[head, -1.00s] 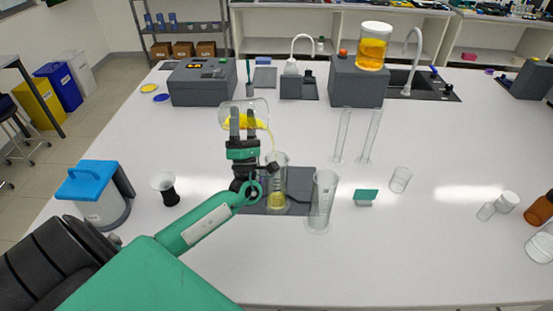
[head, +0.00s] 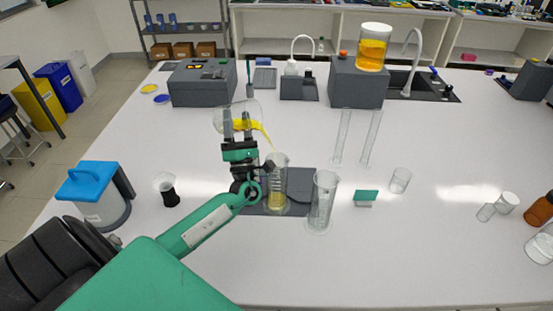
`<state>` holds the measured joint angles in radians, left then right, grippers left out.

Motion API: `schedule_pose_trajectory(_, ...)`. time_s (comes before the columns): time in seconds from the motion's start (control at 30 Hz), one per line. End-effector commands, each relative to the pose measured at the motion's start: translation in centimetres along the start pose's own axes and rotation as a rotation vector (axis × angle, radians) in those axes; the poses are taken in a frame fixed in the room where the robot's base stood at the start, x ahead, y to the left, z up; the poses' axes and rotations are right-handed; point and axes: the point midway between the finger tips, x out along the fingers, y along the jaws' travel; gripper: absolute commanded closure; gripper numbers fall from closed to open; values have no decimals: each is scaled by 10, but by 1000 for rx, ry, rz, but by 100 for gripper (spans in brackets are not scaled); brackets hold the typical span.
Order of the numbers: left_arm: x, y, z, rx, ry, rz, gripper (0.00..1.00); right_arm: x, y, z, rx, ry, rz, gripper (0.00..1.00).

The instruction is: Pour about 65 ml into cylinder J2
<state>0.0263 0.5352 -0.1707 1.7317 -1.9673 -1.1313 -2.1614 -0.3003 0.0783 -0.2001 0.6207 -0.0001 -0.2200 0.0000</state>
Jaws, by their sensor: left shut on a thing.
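My left gripper (head: 238,136) is shut on a clear glass beaker (head: 224,119) and holds it above the bench, tilted to the right. Yellow liquid lies along the beaker's lower right side, and a thin stream seems to run from its lip toward the cylinder below. That clear measuring cylinder (head: 277,179) stands upright on a dark grey pad (head: 298,201) with yellow liquid in its lower part. A second clear cylinder (head: 321,200) stands to its right and looks empty. I cannot read a J2 label on either. My right gripper is not in view.
Two tall thin glass tubes (head: 370,138) stand behind. A small beaker (head: 400,180) and a green card holder (head: 366,196) are to the right. A blue-lidded container (head: 97,193) and a black-based cup (head: 168,189) are left. The bench front is clear.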

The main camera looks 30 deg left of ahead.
Motion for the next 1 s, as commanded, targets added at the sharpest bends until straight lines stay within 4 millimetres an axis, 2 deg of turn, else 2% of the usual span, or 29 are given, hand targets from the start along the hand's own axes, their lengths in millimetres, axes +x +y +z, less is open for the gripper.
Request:
schedule_pose_trajectory(0.03, -9, -6, -2, -44, 56, 3, 59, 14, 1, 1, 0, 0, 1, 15)
schedule_pose_trajectory(0.07, -10, -6, -2, -64, 83, 4, 59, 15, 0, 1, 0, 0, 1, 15)
schedule_pose_trajectory(0.67, 0, 0, 4, -208, 285, 0, 59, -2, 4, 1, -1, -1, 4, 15)
schedule_pose_trajectory(1.0, 0, 0, 4, -219, 300, -1, 59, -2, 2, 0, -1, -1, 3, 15)
